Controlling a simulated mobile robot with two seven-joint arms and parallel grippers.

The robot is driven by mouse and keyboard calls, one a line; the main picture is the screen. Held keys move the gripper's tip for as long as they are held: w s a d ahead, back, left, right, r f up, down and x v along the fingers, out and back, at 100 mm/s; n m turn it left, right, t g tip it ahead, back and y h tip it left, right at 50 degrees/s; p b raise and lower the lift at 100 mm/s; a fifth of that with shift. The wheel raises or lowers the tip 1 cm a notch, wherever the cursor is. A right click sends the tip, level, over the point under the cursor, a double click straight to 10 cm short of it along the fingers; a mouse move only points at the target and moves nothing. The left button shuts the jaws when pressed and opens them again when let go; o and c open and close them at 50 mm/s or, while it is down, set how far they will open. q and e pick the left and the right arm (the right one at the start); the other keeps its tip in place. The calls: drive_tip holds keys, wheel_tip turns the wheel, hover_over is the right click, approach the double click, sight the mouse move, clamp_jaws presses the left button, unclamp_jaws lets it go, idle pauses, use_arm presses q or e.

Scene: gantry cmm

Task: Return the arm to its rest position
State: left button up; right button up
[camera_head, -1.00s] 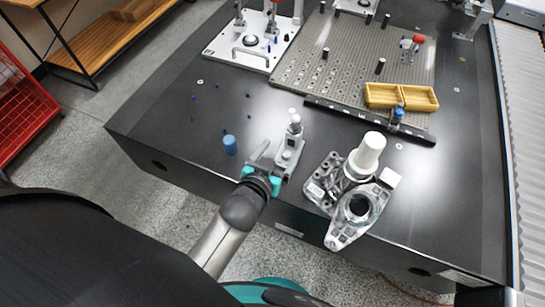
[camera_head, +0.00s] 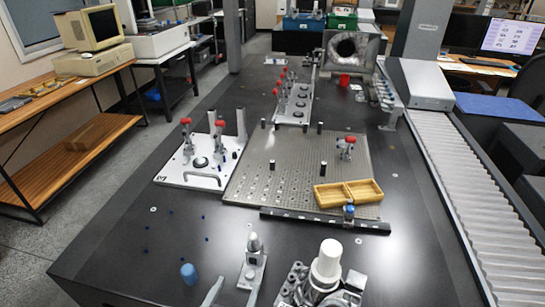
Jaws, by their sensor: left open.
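My left gripper (camera_head: 235,290) shows only at the bottom edge, with its grey fingertips in view and its body cut off. It is open, with nothing seen between the fingers. My right gripper is not in view.
A blue cylinder (camera_head: 189,273) stands left of the stand. A grey casting with a white cylinder (camera_head: 327,262) is to the right. Behind are a yellow tray (camera_head: 345,205), a perforated plate (camera_head: 290,148) and a white clamp plate (camera_head: 178,171). The table's left front is mostly clear.

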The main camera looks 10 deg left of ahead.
use_arm(q)
drive_tip(key=s+a+r+m+g, duration=0.2)
drive_tip(key=s+a+g, duration=0.1)
drive_tip(key=s+g, duration=0.85)
drive_tip(key=s+f, duration=0.2)
drive_tip(key=f, duration=1)
drive_tip(key=s+f, duration=0.2)
drive_tip(key=f, duration=0.9)
drive_tip(key=s+a+f+g, duration=0.1)
drive_tip(key=s+a+f, duration=0.2)
drive_tip(key=s+f, duration=0.9)
drive_tip(key=shift+s+f, duration=0.4)
drive_tip(key=shift+s, duration=1.05)
